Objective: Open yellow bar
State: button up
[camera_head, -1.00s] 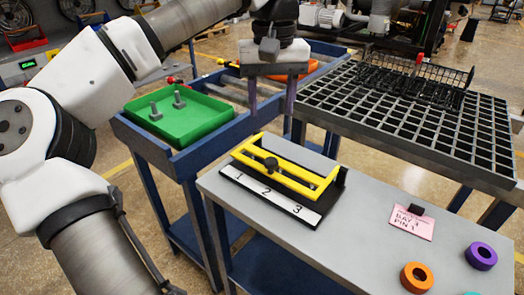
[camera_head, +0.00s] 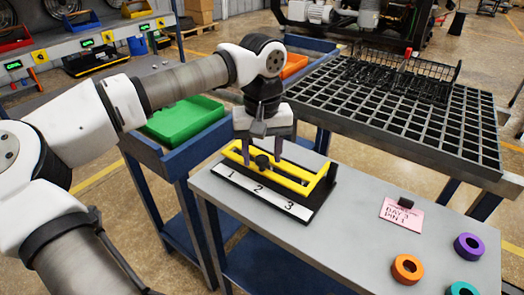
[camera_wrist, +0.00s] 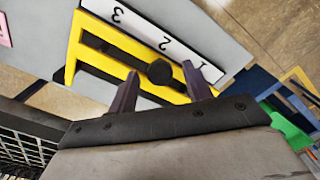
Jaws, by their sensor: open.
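The yellow bar (camera_head: 289,180) is a yellow frame lying on a black base with a white strip marked 1, 2, 3, on the grey table. A black round knob (camera_head: 262,161) sits on it near the 1 and 2 end. My gripper (camera_head: 261,155) points down over that end, open and empty. In the wrist view, the yellow bar (camera_wrist: 73,52) crosses the top, and the knob (camera_wrist: 160,71) shows between the two spread fingertips of my gripper (camera_wrist: 160,73). I cannot tell whether the fingers touch the bar or how far above it they are.
A pink note (camera_head: 402,213) lies right on the grey table (camera_head: 340,235). Orange (camera_head: 407,268), purple (camera_head: 468,246) and teal (camera_head: 462,288) rings are near its right end. A green tray (camera_head: 183,119) on a blue cart stands behind left, a black grid rack (camera_head: 400,112) behind right.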

jog(key=shift+c, duration=0.3)
grip_shut()
jog(key=shift+w+d+r, duration=0.1)
jog(key=shift+r, duration=0.2)
